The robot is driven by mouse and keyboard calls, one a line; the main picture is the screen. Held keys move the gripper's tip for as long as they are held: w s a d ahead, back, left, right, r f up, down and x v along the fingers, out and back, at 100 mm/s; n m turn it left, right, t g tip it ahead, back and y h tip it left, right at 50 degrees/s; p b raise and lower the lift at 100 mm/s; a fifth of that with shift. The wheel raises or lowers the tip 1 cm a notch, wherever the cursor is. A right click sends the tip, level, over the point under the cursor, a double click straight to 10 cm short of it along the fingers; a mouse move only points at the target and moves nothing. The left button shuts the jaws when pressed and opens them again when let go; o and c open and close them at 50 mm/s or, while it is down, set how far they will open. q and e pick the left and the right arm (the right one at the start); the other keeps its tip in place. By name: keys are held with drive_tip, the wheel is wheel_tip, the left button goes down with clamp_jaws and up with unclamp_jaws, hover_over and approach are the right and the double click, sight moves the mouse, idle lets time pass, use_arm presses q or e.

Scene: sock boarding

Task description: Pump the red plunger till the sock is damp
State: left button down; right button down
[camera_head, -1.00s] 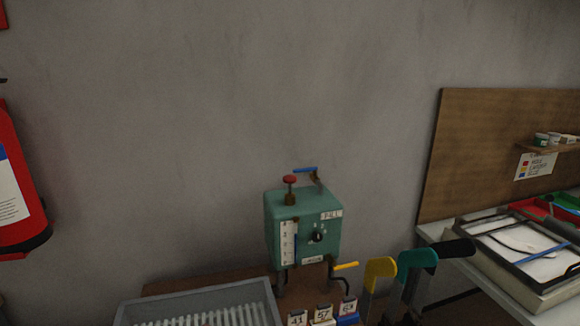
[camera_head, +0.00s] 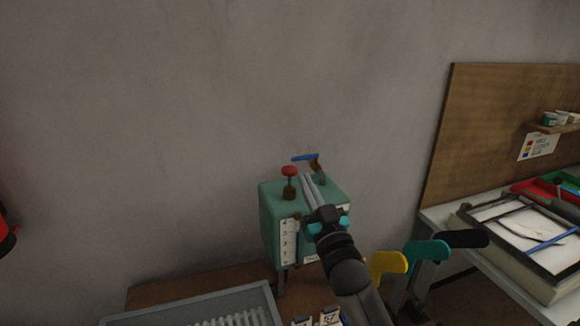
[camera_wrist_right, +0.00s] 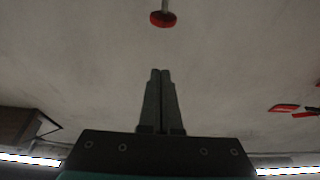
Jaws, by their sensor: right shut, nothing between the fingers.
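The red plunger (camera_head: 289,171) stands up from the top of a teal box (camera_head: 271,228) against the wall. My right gripper (camera_head: 306,178) is shut and empty, its fingertips just right of the plunger's knob; I cannot tell whether they touch it in the head view. In the right wrist view, the shut fingers (camera_wrist_right: 160,75) point toward a red disc on a pale stem (camera_wrist_right: 163,18), which looks like the plunger, with a gap between. Sock-shaped forms in yellow (camera_head: 388,263), teal (camera_head: 427,251) and black (camera_head: 462,238) stand to the right; I cannot tell which carries the sock. My left gripper is out of view.
A blue-handled lever (camera_head: 305,158) sits behind the plunger on the box. A grey ribbed tray (camera_head: 262,292) lies in front on the brown table (camera_head: 160,293). A side table at right holds a framed screen (camera_head: 477,256) and a red bin (camera_head: 535,190). The wall above is bare.

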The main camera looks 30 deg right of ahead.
wheel_tip(320, 180, up, 4)
drive_tip(key=f, duration=0.1)
hover_over(290, 177)
drive_tip(key=s, duration=0.2)
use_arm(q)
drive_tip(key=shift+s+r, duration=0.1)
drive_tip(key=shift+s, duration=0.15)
use_arm(e)
drive_tip(key=shift+w+a+f, duration=0.1)
drive_tip(key=shift+f, duration=0.85)
drive_tip(key=shift+w+a+f, duration=0.1)
drive_tip(key=shift+f, duration=0.8)
drive_tip(key=shift+s, duration=0.1)
